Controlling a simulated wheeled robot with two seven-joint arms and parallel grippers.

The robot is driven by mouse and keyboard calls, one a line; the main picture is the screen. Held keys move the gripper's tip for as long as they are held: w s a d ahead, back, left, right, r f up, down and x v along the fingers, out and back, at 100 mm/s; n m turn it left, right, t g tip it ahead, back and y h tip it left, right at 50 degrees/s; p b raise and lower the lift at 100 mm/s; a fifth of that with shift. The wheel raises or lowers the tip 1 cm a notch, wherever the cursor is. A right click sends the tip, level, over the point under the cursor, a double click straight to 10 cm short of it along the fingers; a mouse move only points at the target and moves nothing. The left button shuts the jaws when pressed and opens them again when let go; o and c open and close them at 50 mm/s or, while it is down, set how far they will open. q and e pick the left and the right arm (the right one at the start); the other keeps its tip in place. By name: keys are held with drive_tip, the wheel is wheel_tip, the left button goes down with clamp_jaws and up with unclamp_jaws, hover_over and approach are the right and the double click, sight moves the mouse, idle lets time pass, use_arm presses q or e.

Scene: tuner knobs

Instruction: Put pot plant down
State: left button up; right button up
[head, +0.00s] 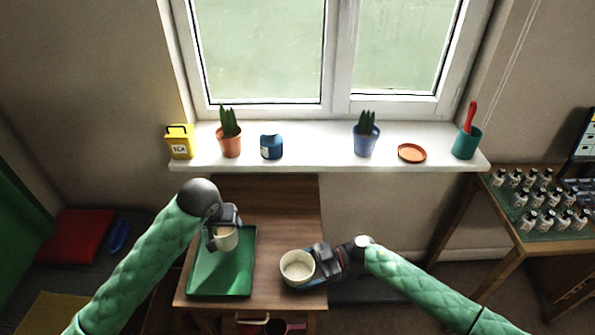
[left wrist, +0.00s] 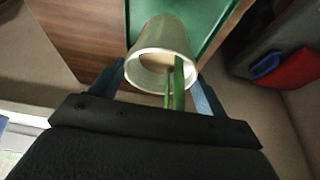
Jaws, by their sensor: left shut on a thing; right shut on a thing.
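My left gripper (head: 224,228) is shut on a cream pot (head: 227,239) over the green tray (head: 240,279). In the left wrist view the pot (left wrist: 160,48) sits between the fingers, with narrow green leaf-like strips at its open end. I cannot tell whether the pot touches the tray. My right gripper (head: 318,264) is shut on a wider cream pot (head: 297,267), whose open top faces up, at the right side of the wooden table (head: 270,200). Its inside looks pale, with no plant visible.
The window sill (head: 330,150) holds a yellow tin (head: 180,142), a terracotta pot plant (head: 230,140), a blue jar (head: 271,147), a blue pot plant (head: 366,138), an empty orange saucer (head: 411,153) and a teal pot (head: 467,142). Several bottles (head: 540,200) stand on the right table.

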use_arm(q)
drive_tip(key=s+d+r+m+g+h, duration=0.2)
drive_tip(key=s+d+m+g, duration=0.1)
drive_tip(key=d+m, duration=0.75)
drive_tip(key=s+d+r+m+g+h, duration=0.2)
drive_tip(key=d+m+g, duration=0.1)
drive_tip(key=d+m, duration=0.7)
wheel_tip(320, 180, down, 10)
drive_tip(key=shift+s+a+m, duration=0.25)
drive_tip(key=shift+a+m, duration=0.1)
drive_tip(key=shift+a, duration=0.05)
drive_tip(key=shift+f, duration=0.1)
drive_tip(key=o, duration=1.7)
